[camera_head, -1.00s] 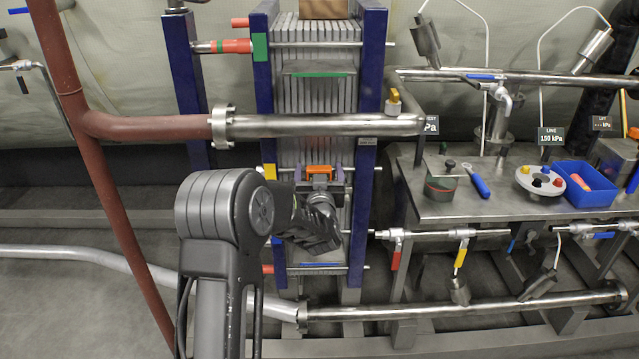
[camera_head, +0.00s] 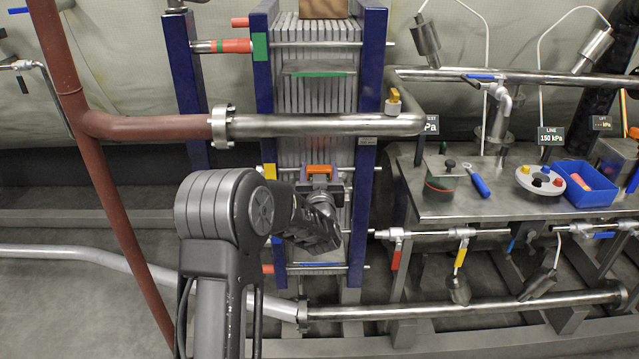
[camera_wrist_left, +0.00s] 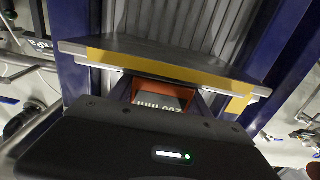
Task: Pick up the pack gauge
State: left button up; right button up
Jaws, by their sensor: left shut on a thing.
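The pack gauge, an orange block (camera_head: 319,170), is at the front of the grey plate pack between two blue posts in the head view. My right gripper is not in view.
A thick steel pipe (camera_head: 320,125) crosses the pack just above my gripper. Blue posts (camera_head: 369,150) stand close on both sides.

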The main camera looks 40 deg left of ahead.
pick_arm(q)
jog(key=shift+r, duration=0.15)
jog(key=shift+r, duration=0.5)
dwell(0.4)
jog(key=v, duration=1.4)
dwell(0.5)
